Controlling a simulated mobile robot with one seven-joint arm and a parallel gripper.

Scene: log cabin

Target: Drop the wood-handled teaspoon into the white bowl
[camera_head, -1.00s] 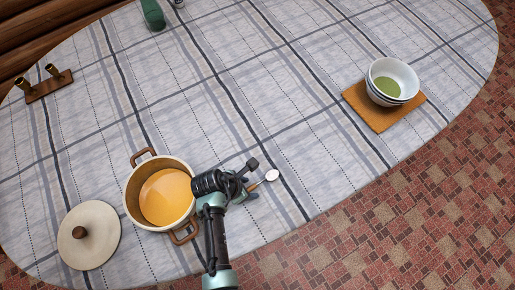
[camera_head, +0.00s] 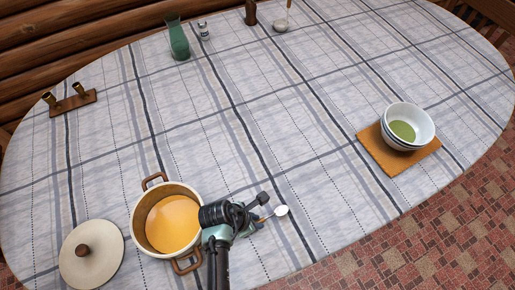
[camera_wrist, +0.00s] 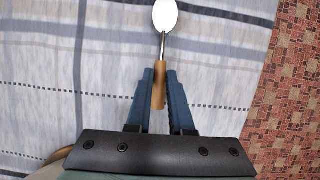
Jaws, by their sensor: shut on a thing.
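My gripper (camera_wrist: 160,100) is shut on the wooden handle of the teaspoon (camera_wrist: 159,88) in the wrist view. The spoon's pale bowl points away from my fingers, toward the top of that view. In the head view the teaspoon (camera_head: 281,211) shows just right of my gripper (camera_head: 258,220), beside the pot. I cannot tell how high it is above the cloth. The white bowl (camera_head: 428,122) stands at the right of the table, on an orange-brown mat (camera_head: 372,143). It looks stacked with another bowl and has green inside. My gripper is well to the left of it and nearer the front.
A pot (camera_head: 138,222) of orange soup stands left of my gripper, with its lid (camera_head: 75,268) beside it. A wooden holder (camera_head: 73,103), green vase (camera_head: 178,42) and shaker (camera_head: 204,31) are farther back. The cloth between gripper and bowl is clear.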

